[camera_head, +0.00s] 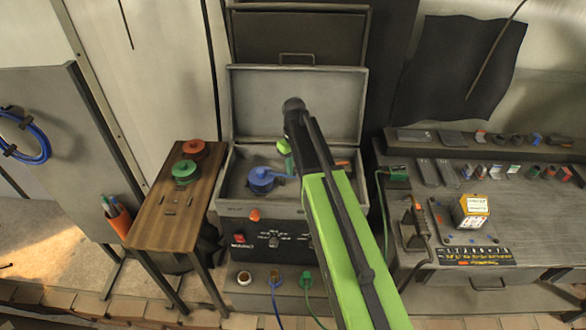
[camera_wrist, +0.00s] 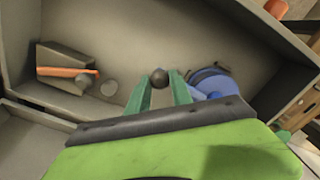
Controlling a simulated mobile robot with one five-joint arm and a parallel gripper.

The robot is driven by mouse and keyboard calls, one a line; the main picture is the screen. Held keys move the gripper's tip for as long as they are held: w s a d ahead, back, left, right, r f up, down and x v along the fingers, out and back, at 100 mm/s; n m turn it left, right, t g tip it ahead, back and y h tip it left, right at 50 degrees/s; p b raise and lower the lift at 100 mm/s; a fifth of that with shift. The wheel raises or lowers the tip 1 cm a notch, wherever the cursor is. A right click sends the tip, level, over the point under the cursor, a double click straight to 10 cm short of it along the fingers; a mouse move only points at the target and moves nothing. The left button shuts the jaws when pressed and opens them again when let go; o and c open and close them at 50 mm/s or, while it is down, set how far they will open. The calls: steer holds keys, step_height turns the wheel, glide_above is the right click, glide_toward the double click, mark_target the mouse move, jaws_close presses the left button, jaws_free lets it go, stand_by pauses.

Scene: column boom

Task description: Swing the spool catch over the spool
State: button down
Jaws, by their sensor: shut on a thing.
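A blue spool (camera_head: 262,178) sits in the open grey case, left of my gripper (camera_head: 284,147). The spool (camera_wrist: 212,82) also shows in the wrist view, just right of the fingers. A short blue piece extends from the spool toward the gripper. My gripper (camera_wrist: 160,90) has green fingers, shut on a small dark round knob (camera_wrist: 159,77). It appears to be the spool catch's knob, but the link below it is hidden. In the head view my arm hides the knob and most of the gripper.
An orange lever (camera_wrist: 68,72) on a grey block lies inside the case, on the far side from the spool. The case's raised lid (camera_head: 290,100) stands behind. A wooden side table (camera_head: 150,228) holds red and green spools. A cluttered workbench (camera_head: 520,255) stands right.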

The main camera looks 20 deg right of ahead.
steer(key=shift+w+n, duration=0.25)
steer(key=shift+n, duration=0.35)
steer(key=shift+d, duration=0.1)
steer(key=c, duration=1.1)
jaws_free()
steer(key=shift+c, duration=0.2)
step_height(320, 180, up, 18)
steer(key=p, duration=1.7)
steer(key=shift+f, duration=0.25)
steer(key=shift+f, duration=0.1)
